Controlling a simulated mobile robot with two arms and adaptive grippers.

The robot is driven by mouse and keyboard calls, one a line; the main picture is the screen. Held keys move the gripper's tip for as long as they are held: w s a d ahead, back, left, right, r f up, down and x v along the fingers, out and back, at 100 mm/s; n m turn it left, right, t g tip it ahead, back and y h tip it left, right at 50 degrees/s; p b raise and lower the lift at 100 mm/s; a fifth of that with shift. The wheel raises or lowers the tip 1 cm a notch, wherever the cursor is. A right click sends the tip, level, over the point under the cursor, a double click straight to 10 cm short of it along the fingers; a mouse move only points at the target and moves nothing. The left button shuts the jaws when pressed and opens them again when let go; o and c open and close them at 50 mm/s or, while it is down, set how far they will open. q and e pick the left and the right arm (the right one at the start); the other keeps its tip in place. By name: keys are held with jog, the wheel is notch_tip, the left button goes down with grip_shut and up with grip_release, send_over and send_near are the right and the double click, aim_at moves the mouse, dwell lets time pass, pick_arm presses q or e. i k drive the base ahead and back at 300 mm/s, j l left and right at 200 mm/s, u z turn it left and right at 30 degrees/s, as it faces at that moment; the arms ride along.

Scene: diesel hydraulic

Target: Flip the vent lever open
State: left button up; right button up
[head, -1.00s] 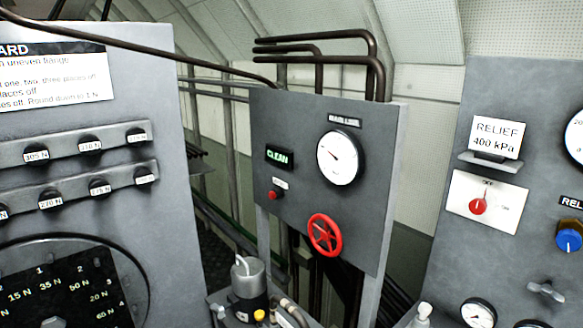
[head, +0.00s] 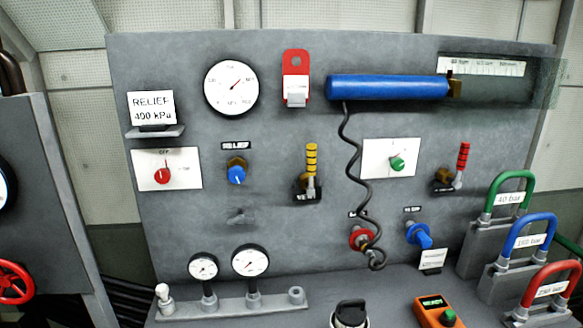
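Two levers stand upright on the grey panel, and their small labels are too small to read, so I cannot tell which is the vent lever. One has a yellow banded handle (head: 311,160) on a dark valve body. The other has a red banded handle (head: 463,157) beside a brass fitting at the right. Neither of my grippers shows in the head view.
The panel (head: 280,130) also carries a large gauge (head: 231,88), a blue cylinder (head: 387,87) with a hanging black coiled hose (head: 350,160), and a red switch (head: 162,175). Two small gauges, an orange device (head: 438,312) and coloured padlock-like loops (head: 511,190) stand low in front.

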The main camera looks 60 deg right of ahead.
aim_at(311, 163)
jog(key=z, duration=1.9)
